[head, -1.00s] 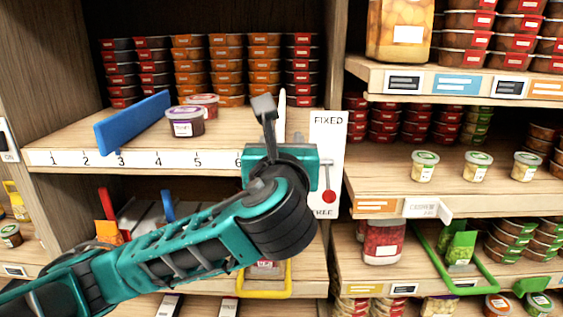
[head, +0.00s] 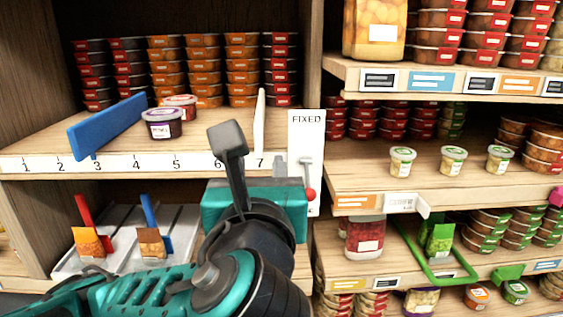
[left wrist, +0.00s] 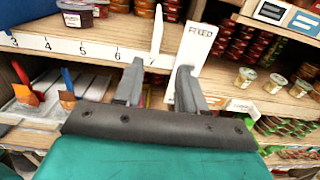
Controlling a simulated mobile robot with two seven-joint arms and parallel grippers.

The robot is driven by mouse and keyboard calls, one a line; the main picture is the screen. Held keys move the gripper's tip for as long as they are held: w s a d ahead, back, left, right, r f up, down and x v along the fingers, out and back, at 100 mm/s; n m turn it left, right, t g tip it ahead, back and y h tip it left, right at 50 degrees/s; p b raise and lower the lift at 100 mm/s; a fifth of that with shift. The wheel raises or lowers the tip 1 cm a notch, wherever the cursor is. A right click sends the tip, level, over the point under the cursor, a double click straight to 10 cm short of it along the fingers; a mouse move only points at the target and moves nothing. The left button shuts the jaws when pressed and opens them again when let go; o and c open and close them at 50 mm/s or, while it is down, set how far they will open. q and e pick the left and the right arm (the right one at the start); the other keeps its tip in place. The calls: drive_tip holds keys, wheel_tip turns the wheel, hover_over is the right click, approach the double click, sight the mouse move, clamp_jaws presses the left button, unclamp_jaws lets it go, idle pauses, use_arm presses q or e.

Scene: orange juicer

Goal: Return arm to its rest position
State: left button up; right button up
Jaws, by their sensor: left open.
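My left arm comes in from the lower left of the head view. Its gripper (head: 232,150) is raised in front of the numbered shelf edge, below the white divider. In the left wrist view the two fingers (left wrist: 158,85) stand apart with nothing between them, so it is open and empty. Behind the fingers is the white FIXED sign (head: 303,140) with a red-knobbed lever (head: 309,193); the sign also shows in the left wrist view (left wrist: 198,42). My right gripper is not in view.
A blue divider (head: 108,125) and two small tubs (head: 163,123) stand on the numbered shelf (head: 130,160). Below, a tray (head: 120,245) holds packets with red and blue pushers. A green frame (head: 435,265) sits on the right shelves. The space before the shelves is open.

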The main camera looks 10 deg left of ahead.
use_arm(q)
drive_tip(key=w+d+f+n+g+h, duration=0.3)
drive_tip(key=f+n, duration=0.4)
drive_tip(key=f, duration=0.6)
drive_tip(key=f+n+g+h, duration=0.2)
drive_tip(key=f+n+h, duration=0.3)
drive_tip(key=f, duration=0.7)
drive_tip(key=s+a+f+n, duration=0.3)
drive_tip(key=s+f+n, duration=0.1)
drive_tip(key=f+n, duration=0.2)
drive_tip(key=s+a+f+n+g, duration=0.1)
drive_tip(key=s+a+f+n, duration=0.2)
drive_tip(key=s+f+n, duration=0.2)
drive_tip(key=s+a+f+n+y, duration=0.1)
drive_tip(key=s+a+f+n, duration=0.1)
drive_tip(key=s+f+n, duration=0.2)
wheel_tip(320, 180, down, 4)
drive_tip(key=n, duration=0.3)
drive_tip(key=shift+s+a+f+g, duration=0.15)
drive_tip(key=shift+s+a+g, duration=0.15)
drive_tip(key=shift+a, duration=0.1)
